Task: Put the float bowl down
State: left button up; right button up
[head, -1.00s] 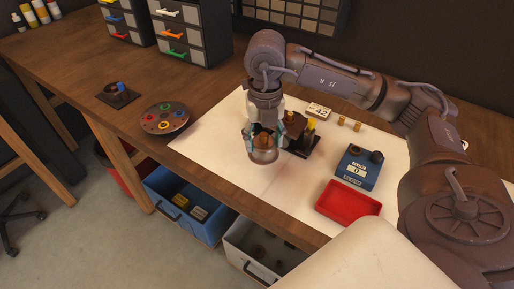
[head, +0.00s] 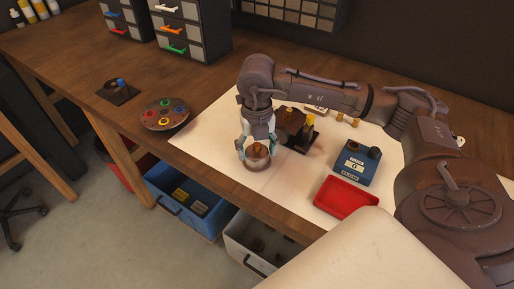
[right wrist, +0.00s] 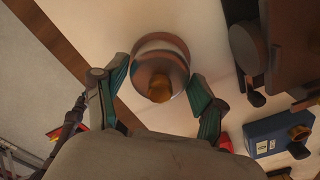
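The float bowl (head: 257,161) is a round metal cup with a brass-coloured piece inside. It is at the left part of the white sheet (head: 210,136), upright, on it or just above it; I cannot tell which. My right gripper (head: 257,149) points down with its green-padded fingers on either side of the bowl's wall. My left gripper is not in view.
A dark stand with brass parts (head: 296,134) is close right of the bowl. A blue device (head: 352,172) and a red tray (head: 345,197) lie farther right. A round dish of coloured rings (head: 165,114) is left. Open bins stand below the front edge.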

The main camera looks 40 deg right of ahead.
aim_at(257, 145)
jog(key=shift+o, duration=0.7)
jog(key=shift+r, duration=0.2)
jog(key=shift+w+r, duration=0.1)
jog(key=shift+r, duration=0.2)
notch_tip(257, 145, up, 11)
jog(key=b, duration=0.1)
jog(key=shift+r, duration=0.2)
